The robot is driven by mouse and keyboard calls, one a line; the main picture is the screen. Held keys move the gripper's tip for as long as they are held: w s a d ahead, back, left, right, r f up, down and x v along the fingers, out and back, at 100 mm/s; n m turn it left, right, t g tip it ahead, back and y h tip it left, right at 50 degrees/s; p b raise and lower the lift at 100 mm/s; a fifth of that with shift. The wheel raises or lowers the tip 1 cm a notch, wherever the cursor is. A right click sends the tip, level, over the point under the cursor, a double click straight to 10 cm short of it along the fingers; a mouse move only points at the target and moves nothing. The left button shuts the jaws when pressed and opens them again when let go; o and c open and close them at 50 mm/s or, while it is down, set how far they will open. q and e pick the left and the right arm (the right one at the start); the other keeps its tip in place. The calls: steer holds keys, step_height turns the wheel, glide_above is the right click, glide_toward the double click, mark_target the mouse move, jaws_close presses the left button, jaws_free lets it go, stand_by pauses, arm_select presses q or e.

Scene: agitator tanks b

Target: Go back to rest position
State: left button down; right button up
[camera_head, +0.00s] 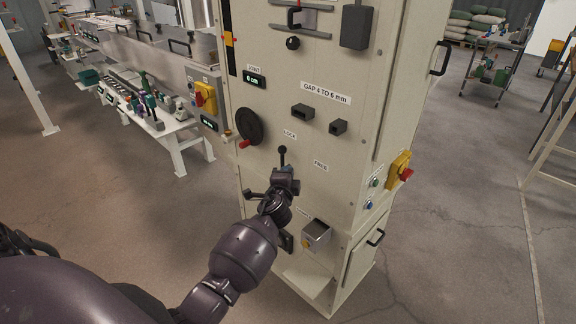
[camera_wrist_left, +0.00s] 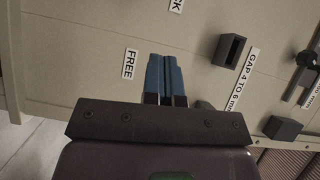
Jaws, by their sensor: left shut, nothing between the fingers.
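The lever stands between the LOCK label (camera_head: 290,134) and the FREE label (camera_head: 321,165). In the left wrist view the two blue fingers (camera_wrist_left: 165,75) are together with nothing between them. They point at the panel beside the FREE label (camera_wrist_left: 130,64). I cannot tell whether the fingertips touch the panel or lever. My right gripper is not in view.
The cabinet (camera_head: 290,80) carries a black handwheel (camera_head: 249,126), small black blocks (camera_head: 303,112), a metal tray box (camera_head: 316,235) and a yellow-red switch (camera_head: 400,166). A white workbench (camera_head: 180,130) stands at the left.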

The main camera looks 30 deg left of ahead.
arm_select(q)
steer(key=shift+s+d, duration=0.2)
steer(key=shift+s, duration=0.3)
steer(key=s+d+f+n+h, duration=0.1)
steer(key=s+d+n+h, duration=0.3)
steer(key=s+d+n, duration=0.35)
steer(key=s+d+f+n+g+h, duration=0.1)
steer(key=s+f, duration=0.5)
steer(key=s, duration=0.6)
steer(key=s+d+f+n+g+h, duration=0.1)
steer(key=s+d+f+n+g, duration=0.2)
steer(key=s+f, duration=0.4)
steer(key=s, duration=0.6)
steer(key=shift+g+h, duration=0.3)
steer(key=shift+f, duration=0.1)
